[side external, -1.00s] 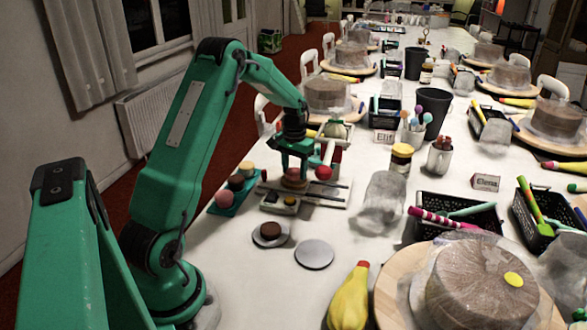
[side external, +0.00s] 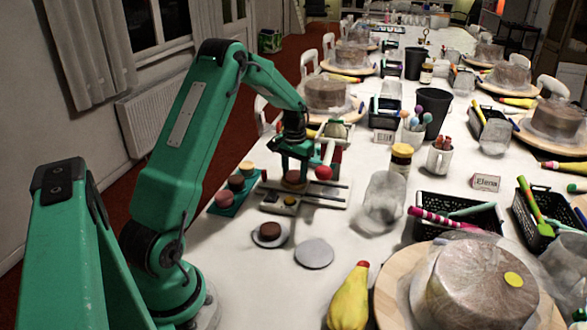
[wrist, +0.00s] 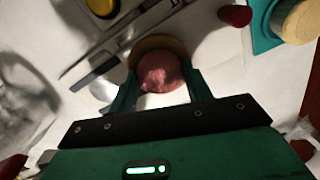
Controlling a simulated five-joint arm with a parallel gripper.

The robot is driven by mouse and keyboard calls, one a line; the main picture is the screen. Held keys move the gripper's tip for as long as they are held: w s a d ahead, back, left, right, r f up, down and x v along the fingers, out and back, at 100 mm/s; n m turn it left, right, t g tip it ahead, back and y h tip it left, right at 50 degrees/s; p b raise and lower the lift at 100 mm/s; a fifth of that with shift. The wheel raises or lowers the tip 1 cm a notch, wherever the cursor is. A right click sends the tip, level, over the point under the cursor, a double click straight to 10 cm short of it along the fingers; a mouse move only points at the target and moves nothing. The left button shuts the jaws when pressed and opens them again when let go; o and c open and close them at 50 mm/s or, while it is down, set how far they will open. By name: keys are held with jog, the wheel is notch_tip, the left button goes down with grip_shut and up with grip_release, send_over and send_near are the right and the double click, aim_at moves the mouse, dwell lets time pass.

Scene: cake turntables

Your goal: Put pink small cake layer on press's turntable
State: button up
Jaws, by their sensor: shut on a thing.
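My gripper (side external: 295,172) is lowered over the press (side external: 325,195), a pale frame with bars and a red ball. Its jaws are shut on the pink small cake layer (side external: 293,179), which also shows between the two fingers in the wrist view (wrist: 161,72). A tan round piece (wrist: 150,44) shows just beyond and partly behind the pink layer. I cannot tell whether the layer touches it. The fingers hide part of the layer in the side view, and the press's turntable is not clearly seen there.
A teal tray (side external: 216,208) with several small layers stands left of the press. In front lie a grey disc (side external: 314,254) and another plate (side external: 258,243) with a brown layer. A clear crumpled cover (side external: 383,200) stands to the right, beyond some bare table.

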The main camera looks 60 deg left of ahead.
aim_at(295, 173)
jog(key=shift+s+f, duration=0.1)
jog(key=shift+f, duration=0.7)
jog(key=o, duration=0.9)
jog(key=shift+o, duration=0.2)
jog(key=shift+r, duration=0.15)
jog(key=shift+o, duration=0.6)
jog(key=shift+r, duration=4.55)
